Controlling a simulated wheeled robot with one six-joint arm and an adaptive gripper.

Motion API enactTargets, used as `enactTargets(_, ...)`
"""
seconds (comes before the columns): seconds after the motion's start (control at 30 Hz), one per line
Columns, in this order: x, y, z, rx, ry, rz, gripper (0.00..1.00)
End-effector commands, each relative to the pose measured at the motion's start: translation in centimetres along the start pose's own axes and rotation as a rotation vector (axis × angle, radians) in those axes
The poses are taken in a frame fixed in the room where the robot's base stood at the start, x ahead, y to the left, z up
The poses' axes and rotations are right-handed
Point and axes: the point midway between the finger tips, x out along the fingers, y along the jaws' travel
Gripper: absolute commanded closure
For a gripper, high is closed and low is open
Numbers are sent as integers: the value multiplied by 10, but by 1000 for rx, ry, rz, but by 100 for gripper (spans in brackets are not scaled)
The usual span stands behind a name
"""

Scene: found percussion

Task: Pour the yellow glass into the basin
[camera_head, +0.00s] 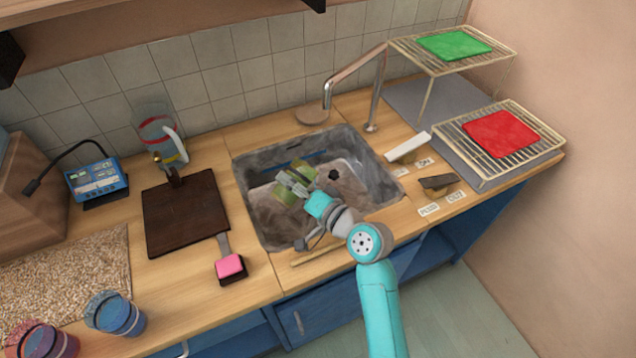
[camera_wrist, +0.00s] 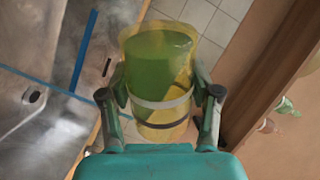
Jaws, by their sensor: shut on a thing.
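The yellow glass (camera_wrist: 165,75) is see-through, with green contents inside and a light and a dark band around its lower part. My gripper (camera_wrist: 160,98) is shut on it, with one finger on each side. In the head view, my gripper (camera_head: 293,182) holds the glass (camera_head: 303,169) tilted above the grey basin (camera_head: 380,178), and its fingers cover part of it. The basin also shows at the left of the wrist view (camera_wrist: 60,120), with a blue line on its wall and a round opening. I cannot tell whether anything is flowing out.
A curved tap (camera_head: 376,95) stands behind the basin. A dark board (camera_head: 185,212) and a pink-topped block (camera_head: 230,266) lie to its left. A clear jug (camera_head: 160,135) stands at the back left. Wire racks (camera_head: 475,140) stand at the right.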

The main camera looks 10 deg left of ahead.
Motion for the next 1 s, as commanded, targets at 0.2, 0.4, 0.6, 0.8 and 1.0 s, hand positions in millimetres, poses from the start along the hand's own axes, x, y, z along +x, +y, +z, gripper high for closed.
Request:
enactTargets(0.2, 0, 2, 1, 24, -2, -1, 89)
enactTargets(0.4, 0, 2, 1, 45, -5, -1, 89)
enactTargets(0.6, 0, 3, 1, 66, -8, -1, 89)
enactTargets(0.8, 0, 4, 1, 89, -10, -1, 89)
enactTargets(1.0, 1, 5, 1, 110, -13, -1, 89)
